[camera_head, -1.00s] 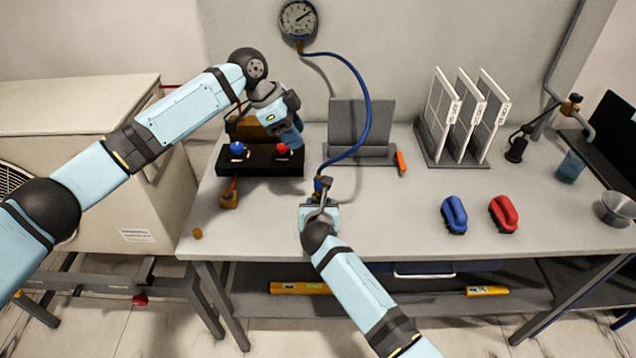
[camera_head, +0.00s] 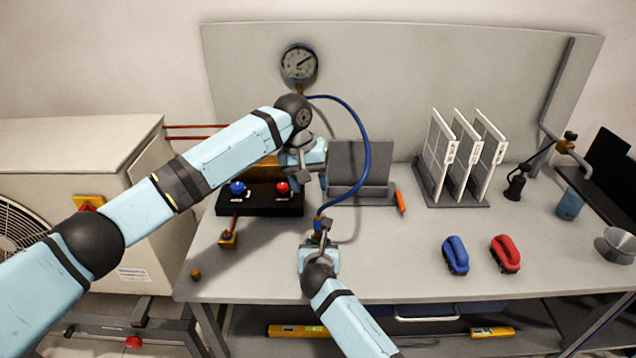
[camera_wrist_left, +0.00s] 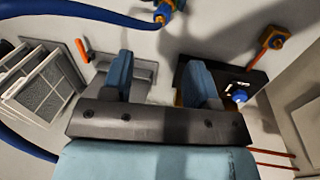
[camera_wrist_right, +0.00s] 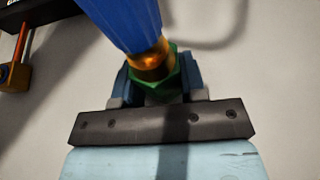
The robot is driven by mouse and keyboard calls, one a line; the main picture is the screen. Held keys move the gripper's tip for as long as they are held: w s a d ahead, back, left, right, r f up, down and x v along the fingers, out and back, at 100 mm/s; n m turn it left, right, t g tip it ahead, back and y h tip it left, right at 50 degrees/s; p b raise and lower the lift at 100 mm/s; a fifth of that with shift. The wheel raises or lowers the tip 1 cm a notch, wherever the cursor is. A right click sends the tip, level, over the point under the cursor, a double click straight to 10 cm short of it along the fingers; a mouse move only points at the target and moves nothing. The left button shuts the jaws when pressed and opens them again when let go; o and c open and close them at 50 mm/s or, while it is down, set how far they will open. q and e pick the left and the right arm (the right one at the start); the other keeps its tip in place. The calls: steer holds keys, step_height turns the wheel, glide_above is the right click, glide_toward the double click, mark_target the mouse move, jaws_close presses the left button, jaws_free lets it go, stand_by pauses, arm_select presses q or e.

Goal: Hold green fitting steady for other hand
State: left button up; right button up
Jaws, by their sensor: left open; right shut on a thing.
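The green fitting (camera_wrist_right: 178,78) sits at the lower end of the blue hose (camera_head: 367,150), below a brass collar (camera_wrist_right: 152,62). My right gripper (camera_head: 321,238) is shut on the green fitting, a finger on either side, above the front part of the bench. In the head view the fitting is mostly hidden by the gripper. My left gripper (camera_head: 313,178) is open and empty, near the right end of the black valve box and apart from the fitting. Its two spread fingers show in the left wrist view (camera_wrist_left: 160,75), with nothing between them.
The black box (camera_head: 260,208) has a blue knob (camera_head: 237,188) and a red knob (camera_head: 282,188). A gauge (camera_head: 299,64) is on the back panel. The bench's front middle is clear.

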mark_target(318, 214)
arm_select(q)
steer(key=n, duration=0.3)
steer(key=d+n+y, duration=0.1)
steer(key=n, duration=0.2)
steer(key=d+n+y, duration=0.1)
steer(key=n, duration=0.3)
steer(key=shift+s+f, duration=0.1)
steer(key=shift+f, duration=0.15)
step_height(318, 214, down, 12)
steer(key=shift+r, duration=0.1)
jaws_close()
